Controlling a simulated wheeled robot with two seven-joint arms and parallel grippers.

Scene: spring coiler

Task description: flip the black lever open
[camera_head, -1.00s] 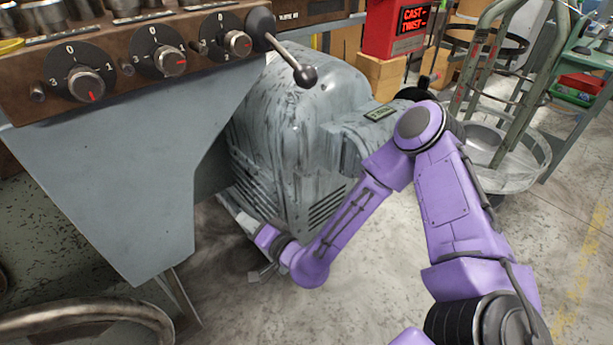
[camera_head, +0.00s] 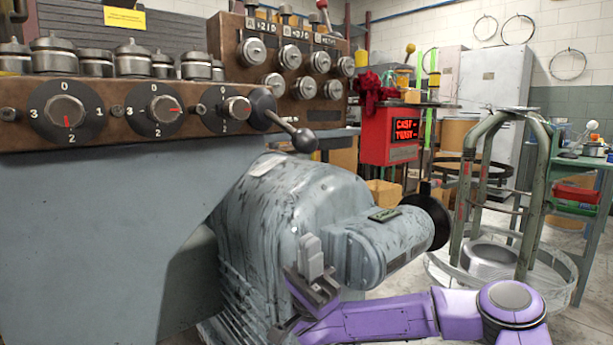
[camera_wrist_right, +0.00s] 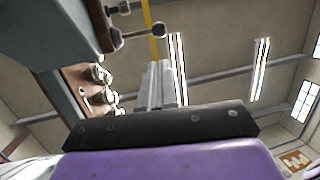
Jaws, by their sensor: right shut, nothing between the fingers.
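The black lever (camera_head: 290,127) sticks out from a round black hub at the right end of the brown control panel. It slants down to the right and ends in a ball knob. In the right wrist view the lever (camera_wrist_right: 138,33) shows above and left of the fingers. My right gripper (camera_head: 312,250) points up, below the lever and in front of the grey motor. Its fingers (camera_wrist_right: 160,75) are together and empty, apart from the lever. My left gripper is not in view.
The brown panel (camera_head: 85,135) has several numbered dials left of the lever. The grey motor housing (camera_head: 265,205) stands close behind my right gripper. A red sign box (camera_head: 375,145) and a green-framed reel stand (camera_head: 535,190) are farther back right.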

